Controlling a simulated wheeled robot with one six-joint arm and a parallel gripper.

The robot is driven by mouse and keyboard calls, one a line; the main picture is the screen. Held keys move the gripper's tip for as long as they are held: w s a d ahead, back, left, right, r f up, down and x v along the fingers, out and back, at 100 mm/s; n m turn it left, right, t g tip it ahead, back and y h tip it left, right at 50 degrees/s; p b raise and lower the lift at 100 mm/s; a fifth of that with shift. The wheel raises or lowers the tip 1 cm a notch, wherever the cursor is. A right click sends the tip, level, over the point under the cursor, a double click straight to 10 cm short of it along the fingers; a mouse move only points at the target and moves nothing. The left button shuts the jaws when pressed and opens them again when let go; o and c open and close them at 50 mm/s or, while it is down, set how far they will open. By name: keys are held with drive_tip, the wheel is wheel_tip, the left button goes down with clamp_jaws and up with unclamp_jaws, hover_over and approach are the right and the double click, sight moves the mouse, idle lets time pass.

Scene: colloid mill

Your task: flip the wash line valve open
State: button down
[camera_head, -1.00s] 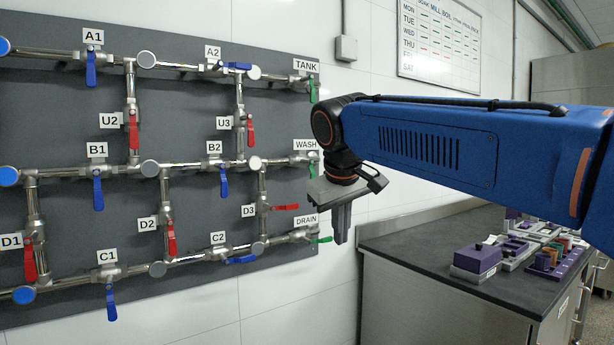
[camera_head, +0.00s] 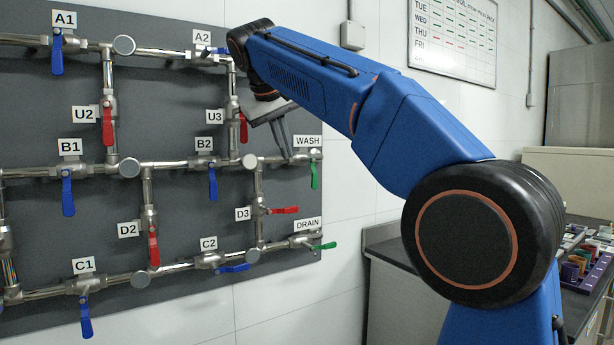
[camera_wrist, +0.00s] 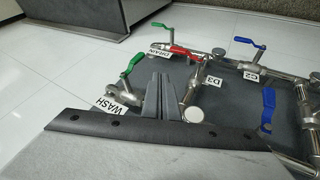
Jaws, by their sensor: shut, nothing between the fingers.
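The wash line valve has a green lever (camera_head: 314,175) that hangs straight down, across its horizontal pipe, under the WASH label (camera_head: 308,140). In the wrist view the green lever (camera_wrist: 133,62) and the WASH label (camera_wrist: 110,106) are just left of my fingers. My gripper (camera_head: 287,156) is shut and empty, its fingers tilted down in front of the board near the wash pipe, to the left of the lever. In the wrist view its fingertips (camera_wrist: 160,60) show beside the lever; I cannot tell whether they touch it.
The D3 red lever (camera_head: 284,210) and the DRAIN green lever (camera_head: 325,246) lie below, both pointing right. The U3 red lever (camera_head: 243,128) hangs to the upper left. Bare white wall (camera_head: 345,205) lies right of the board. A dark-topped counter (camera_head: 385,245) stands at right.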

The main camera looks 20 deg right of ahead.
sight(314, 181)
drive_tip(key=shift+w+r, duration=0.15)
drive_tip(key=w+d+f, duration=0.6)
drive_tip(key=d+f, duration=0.1)
drive_tip(key=f, duration=0.1)
drive_tip(key=shift+f, duration=0.2)
idle(0.5)
